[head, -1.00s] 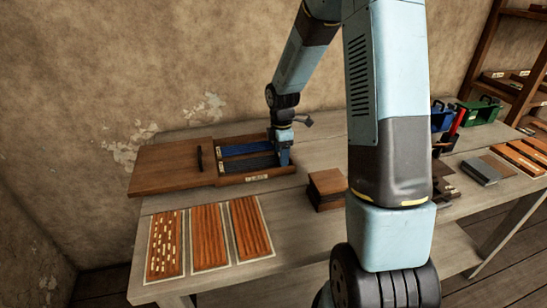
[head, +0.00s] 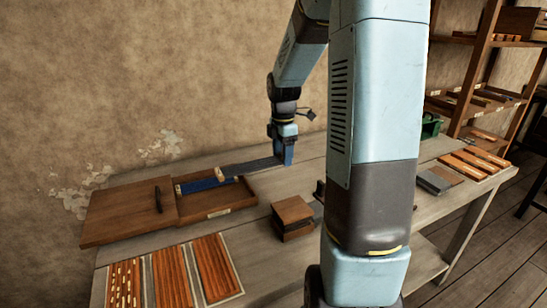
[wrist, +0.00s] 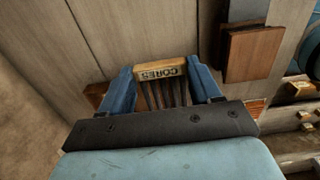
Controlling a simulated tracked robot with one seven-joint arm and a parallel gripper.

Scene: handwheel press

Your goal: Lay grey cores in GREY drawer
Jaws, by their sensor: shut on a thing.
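My gripper (wrist: 172,95) is shut on a long rack of dark grey cores, and its wooden end piece (wrist: 160,70) reads "CORES" in the wrist view. In the head view my gripper (head: 284,155) holds this grey strip (head: 250,166), which reaches left over the back right of an open wooden box (head: 230,205). A wooden end shows on the strip's left. A blue strip (head: 205,185) lies inside the box. I cannot tell which thing is the GREY drawer.
The box's wooden lid (head: 125,212) lies to its left. Slatted orange panels (head: 215,265) lie in front. A stack of wooden blocks (head: 292,213) stands right of the box. A green crate (head: 430,125) and a grey block (head: 435,180) are at right. A shelf rack (head: 480,95) stands behind.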

